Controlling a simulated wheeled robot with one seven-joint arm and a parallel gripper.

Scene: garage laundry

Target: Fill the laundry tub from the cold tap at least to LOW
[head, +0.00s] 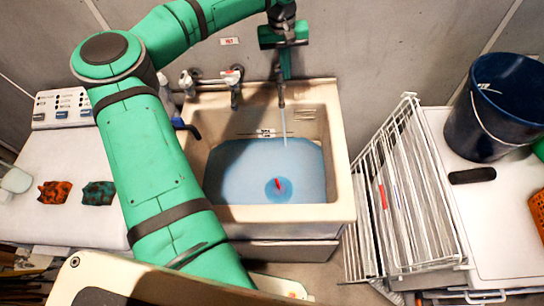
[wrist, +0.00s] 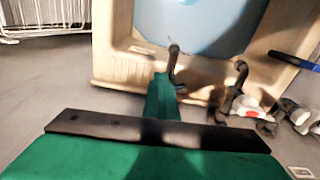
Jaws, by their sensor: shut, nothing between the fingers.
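The beige laundry tub (head: 341,180) holds bluish water (head: 235,175), whose back edge lies just below a small dark marking (head: 263,132) on the tub's back wall; I cannot read its words. A thin stream (head: 285,125) falls from the dark spout (head: 281,94) into the tub. My gripper (head: 286,72) is shut and empty, right at that spout by the wall. In the wrist view my gripper (wrist: 163,85) overlaps the spout (wrist: 173,62); touching or not, I cannot tell. A second tap with a red-and-white top (head: 232,77) stands to the left.
A red piece on a blue disc (head: 278,188) is in the water. A white wire rack (head: 385,200) stands close to the tub's right. A dark blue bucket (head: 495,105) sits on a white surface at right. A washer top (head: 75,160) is at left.

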